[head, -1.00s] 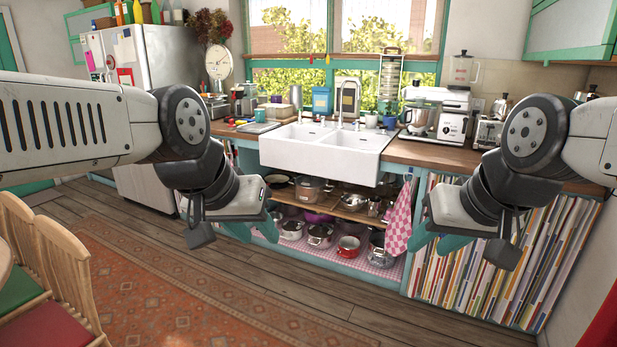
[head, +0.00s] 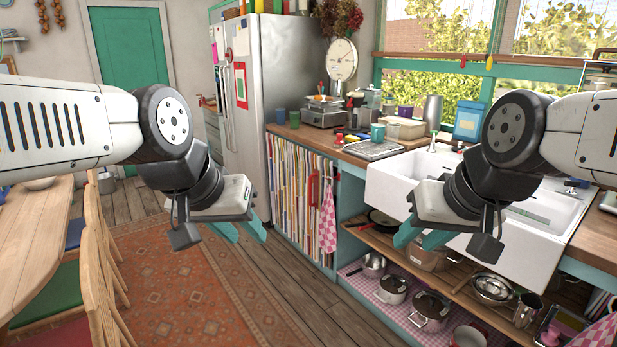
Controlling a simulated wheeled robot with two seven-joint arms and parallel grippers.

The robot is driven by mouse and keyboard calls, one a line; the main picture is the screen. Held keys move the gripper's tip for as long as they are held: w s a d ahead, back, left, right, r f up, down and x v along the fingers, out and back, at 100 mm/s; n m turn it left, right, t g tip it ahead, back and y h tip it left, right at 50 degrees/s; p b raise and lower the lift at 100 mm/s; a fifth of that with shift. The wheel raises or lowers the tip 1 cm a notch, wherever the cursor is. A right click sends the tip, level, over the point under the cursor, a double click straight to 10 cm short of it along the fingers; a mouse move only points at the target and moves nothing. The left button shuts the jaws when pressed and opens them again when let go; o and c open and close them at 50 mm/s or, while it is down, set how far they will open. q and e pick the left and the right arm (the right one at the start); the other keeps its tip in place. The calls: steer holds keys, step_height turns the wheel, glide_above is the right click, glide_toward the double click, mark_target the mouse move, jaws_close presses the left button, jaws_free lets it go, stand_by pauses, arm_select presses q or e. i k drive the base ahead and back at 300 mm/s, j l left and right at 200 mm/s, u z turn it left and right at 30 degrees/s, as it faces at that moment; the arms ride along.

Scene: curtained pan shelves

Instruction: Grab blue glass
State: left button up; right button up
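A small blue glass (head: 280,116) stands upright on the wooden counter beside the fridge. A teal cup (head: 377,132) stands further right, near the sink. My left gripper (head: 239,231) hangs over the floor at the left of the counter, with its green fingers apart and nothing between them. My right gripper (head: 420,237) is in front of the sink, with its fingers apart and empty. Both grippers are well away from the blue glass.
The fridge (head: 282,65) stands just behind and left of the glass. A kitchen scale (head: 340,62) is to the right of it. Wooden chairs (head: 100,270) and a table (head: 35,230) are at the left. The rug (head: 200,290) and floor ahead are clear.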

mark_target(280, 113)
steer(key=i+j+u, duration=0.1)
steer(key=i+u, duration=0.15)
steer(key=i, duration=0.45)
steer(key=i+u, duration=0.3)
steer(key=i, duration=0.4)
steer(key=i+l+u, duration=0.25)
steer(key=i, duration=0.45)
steer(key=i+u, duration=0.35)
steer(key=i, duration=1.3)
steer(key=i+l+z, duration=0.1)
steer(key=i+z, duration=0.6)
steer(key=i+j+z, duration=0.2)
steer(key=i+z, duration=0.15)
steer(key=i, duration=0.1)
